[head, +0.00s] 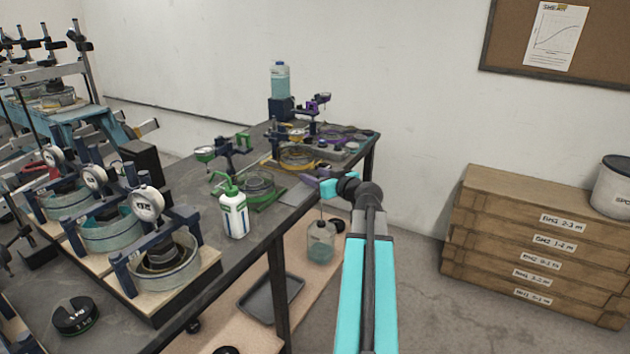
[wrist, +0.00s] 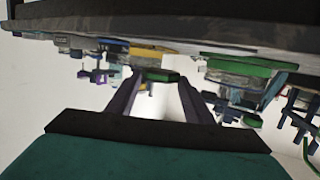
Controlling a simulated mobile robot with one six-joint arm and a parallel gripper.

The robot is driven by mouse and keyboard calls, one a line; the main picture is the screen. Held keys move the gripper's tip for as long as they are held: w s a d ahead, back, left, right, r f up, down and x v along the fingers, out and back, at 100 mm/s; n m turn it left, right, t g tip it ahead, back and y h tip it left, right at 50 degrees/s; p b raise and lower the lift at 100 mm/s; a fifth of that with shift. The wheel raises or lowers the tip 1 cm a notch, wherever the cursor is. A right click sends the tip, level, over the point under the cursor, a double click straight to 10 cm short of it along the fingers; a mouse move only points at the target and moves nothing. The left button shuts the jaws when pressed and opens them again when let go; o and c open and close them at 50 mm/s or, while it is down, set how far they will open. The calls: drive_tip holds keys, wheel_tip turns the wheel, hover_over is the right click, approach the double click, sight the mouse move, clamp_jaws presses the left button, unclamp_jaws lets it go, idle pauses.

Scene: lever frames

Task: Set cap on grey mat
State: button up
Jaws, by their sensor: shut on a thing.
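My gripper (head: 309,181) is over the near edge of the bench in the head view, left of my cyan wrist. In the wrist view its two dark purple fingers (wrist: 158,82) are shut on a small dark green piece (wrist: 159,75), which looks like the cap. The cap is too small to make out in the head view. A flat grey patch, apparently the grey mat (head: 297,194), lies at the bench edge just below and left of my gripper. I cannot tell the height between them.
A green-lidded white bottle (head: 233,213) and a green-based ring device (head: 258,187) stand left of my gripper. A yellow-ringed device (head: 296,157) and a purple stand (head: 314,108) are behind. A glass jar (head: 321,241) is on the lower shelf. Wooden crates (head: 540,245) stand right.

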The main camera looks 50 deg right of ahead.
sight(314, 173)
drive_tip(key=shift+w+d+f, duration=0.1)
drive_tip(key=shift+w+d, duration=0.35)
drive_tip(key=shift+w, duration=0.2)
drive_tip(key=shift+w+d+f, duration=0.1)
drive_tip(key=shift+w+d, duration=0.35)
drive_tip(key=shift+w, duration=0.2)
drive_tip(key=shift+f+p, duration=0.5)
drive_tip(key=shift+f, duration=1.2)
drive_tip(key=shift+f, duration=0.15)
drive_tip(key=o, duration=1.3)
drive_tip(key=shift+r, duration=0.25)
drive_tip(key=b+v, duration=0.2)
drive_tip(key=v, duration=1)
drive_tip(key=shift+f, duration=0.1)
drive_tip(key=shift+s, duration=0.2)
